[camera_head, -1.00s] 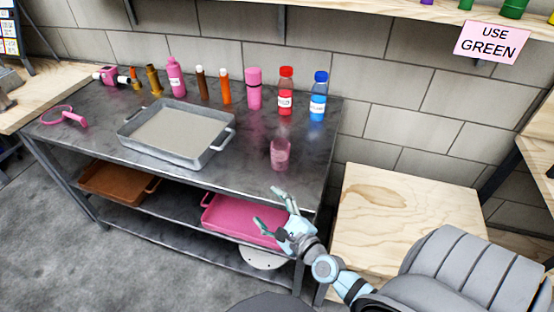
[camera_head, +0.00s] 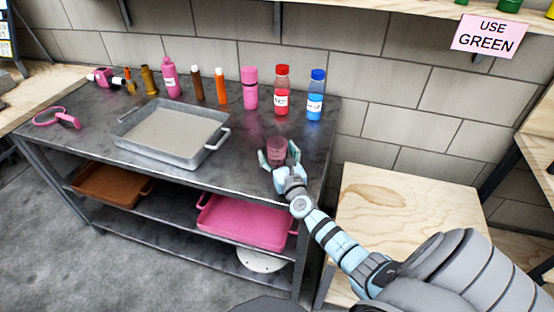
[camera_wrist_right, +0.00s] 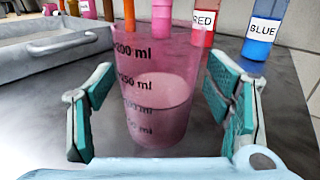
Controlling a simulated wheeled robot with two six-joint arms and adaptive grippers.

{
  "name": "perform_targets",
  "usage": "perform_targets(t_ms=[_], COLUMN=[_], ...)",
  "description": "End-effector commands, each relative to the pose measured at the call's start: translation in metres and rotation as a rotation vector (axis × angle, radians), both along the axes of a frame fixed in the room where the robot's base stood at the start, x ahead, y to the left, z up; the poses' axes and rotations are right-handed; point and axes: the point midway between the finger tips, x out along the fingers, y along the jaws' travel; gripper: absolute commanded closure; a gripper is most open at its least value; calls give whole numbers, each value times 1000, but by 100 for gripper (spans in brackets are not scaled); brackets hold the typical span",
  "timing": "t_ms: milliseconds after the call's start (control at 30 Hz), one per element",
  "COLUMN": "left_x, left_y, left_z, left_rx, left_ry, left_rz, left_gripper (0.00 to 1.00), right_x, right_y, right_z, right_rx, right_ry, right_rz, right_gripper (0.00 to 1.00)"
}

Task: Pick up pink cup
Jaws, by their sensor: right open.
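The pink cup (camera_head: 277,149) is a see-through measuring cup standing upright near the right front of the dark metal table (camera_head: 245,170). In the right wrist view the cup (camera_wrist_right: 155,95) shows ml marks and pinkish contents. My right gripper (camera_head: 279,156) is at the cup, with its fingers spread on either side of it. In the right wrist view the open right gripper (camera_wrist_right: 163,108) has a finger left and right of the cup, with a visible gap on both sides. My left gripper is not in view.
A metal tray (camera_head: 222,140) stands left of the cup. Behind are a red-capped bottle (camera_head: 282,92), a blue-capped bottle (camera_head: 316,97), a pink bottle (camera_head: 250,90) and several smaller bottles. A pink tray (camera_head: 245,222) and a brown tray (camera_head: 112,184) lie on the shelf below.

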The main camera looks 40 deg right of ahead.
Motion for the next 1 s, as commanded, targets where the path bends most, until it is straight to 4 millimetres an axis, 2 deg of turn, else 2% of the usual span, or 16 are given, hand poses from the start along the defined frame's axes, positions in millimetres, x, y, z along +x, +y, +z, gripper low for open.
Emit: perform_targets(t_ms=[200,533,833,1000], left_x=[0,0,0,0], left_y=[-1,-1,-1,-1], left_z=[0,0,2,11], left_rx=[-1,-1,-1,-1], left_ry=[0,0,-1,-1], left_rz=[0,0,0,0], left_gripper=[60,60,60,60], right_x=[1,1,1,1], right_y=[-1,0,0,0], right_z=[1,1,2,13], right_rx=[0,-1,-1,-1], right_ry=[1,1,1,0], right_rz=[0,0,0,0], right_gripper=[29,82,84,84])
